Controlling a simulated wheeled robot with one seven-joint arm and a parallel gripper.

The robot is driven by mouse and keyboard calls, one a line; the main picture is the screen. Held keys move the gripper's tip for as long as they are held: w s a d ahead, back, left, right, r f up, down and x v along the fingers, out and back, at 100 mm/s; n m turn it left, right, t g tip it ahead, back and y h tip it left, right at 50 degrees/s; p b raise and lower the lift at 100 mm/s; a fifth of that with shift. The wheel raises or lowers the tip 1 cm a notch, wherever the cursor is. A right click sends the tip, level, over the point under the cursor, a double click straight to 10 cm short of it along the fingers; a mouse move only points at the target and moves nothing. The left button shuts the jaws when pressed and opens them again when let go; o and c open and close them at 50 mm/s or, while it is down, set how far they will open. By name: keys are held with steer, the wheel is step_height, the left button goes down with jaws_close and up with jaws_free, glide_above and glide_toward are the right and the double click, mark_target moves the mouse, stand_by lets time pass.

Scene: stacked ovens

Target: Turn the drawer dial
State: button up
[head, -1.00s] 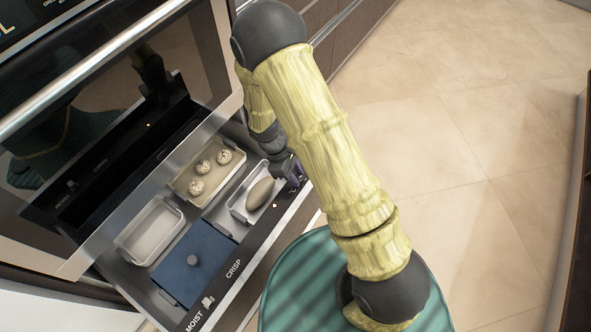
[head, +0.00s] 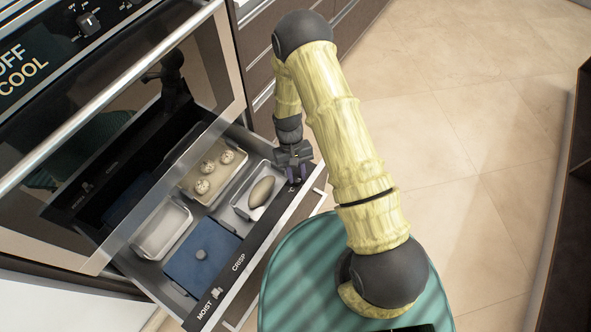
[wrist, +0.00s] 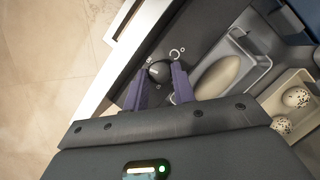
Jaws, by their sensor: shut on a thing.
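The oven drawer (head: 262,249) is pulled out, with a black front rail marked MOIST and CRISP. A round black dial (wrist: 160,71) sits on the rail's right end, beside a white ring mark in the wrist view. My gripper (wrist: 159,80) has its two purple fingers on either side of this dial, shut on it. In the head view my gripper (head: 297,175) is over the rail's right end and hides most of the dial. A second small knob (head: 216,292) stands between MOIST and CRISP, away from my gripper.
The drawer holds a tray with several speckled round items (head: 202,187), a tray with an oval loaf-like item (head: 261,191), an empty tray (head: 162,232) and a blue lidded container (head: 203,262). The glass oven door (head: 120,140) is above. Open floor (head: 470,130) lies right.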

steer(key=shift+d+m+y+p, duration=0.15)
steer(key=shift+m+y+p, duration=0.55)
steer(key=shift+m, duration=1)
steer(key=o, duration=1)
steer(key=shift+r, duration=0.1)
steer(key=p+v, duration=0.2)
steer(key=v, duration=1.5)
steer(key=shift+w, duration=0.3)
steer(key=shift+w, duration=0.1)
